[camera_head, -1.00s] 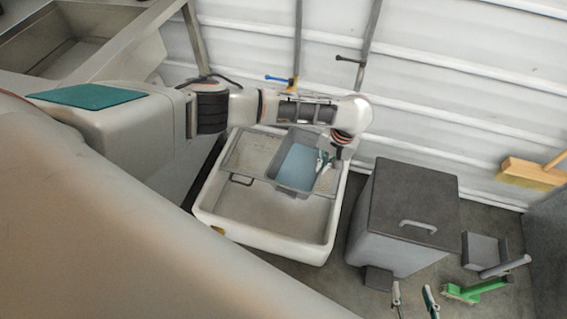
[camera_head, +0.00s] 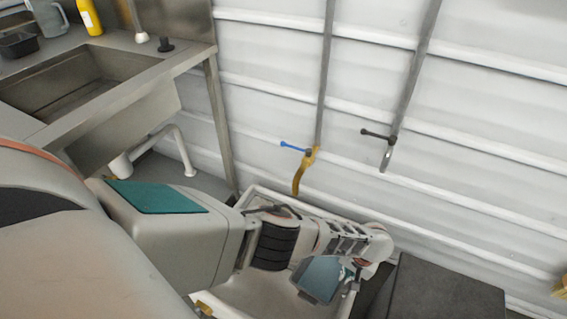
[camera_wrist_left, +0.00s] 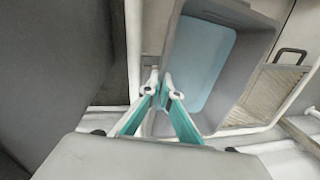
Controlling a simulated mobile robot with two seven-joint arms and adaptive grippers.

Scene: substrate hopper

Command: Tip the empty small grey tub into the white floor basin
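The small grey tub (camera_head: 318,280) has a pale blue inner floor and looks empty. It is over the white floor basin (camera_head: 245,290), partly hidden by my left arm. In the left wrist view the tub (camera_wrist_left: 240,62) fills the upper middle, its open side facing the camera. My left gripper (camera_head: 352,277) is at the tub's right edge. In the left wrist view its teal fingers (camera_wrist_left: 157,88) are close together at the tub's near-left wall and appear shut on it. Whether the tub touches the basin is hidden. My right gripper is out of view.
A dark-lidded bin (camera_head: 440,290) stands right of the basin. A steel sink (camera_head: 85,80) is at upper left, with a yellow bottle (camera_head: 90,18) behind it. The white ribbed wall (camera_head: 460,110) with pipes and a blue-handled tap (camera_head: 293,147) rises behind the basin. A slatted grate (camera_wrist_left: 272,92) lies beside the tub.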

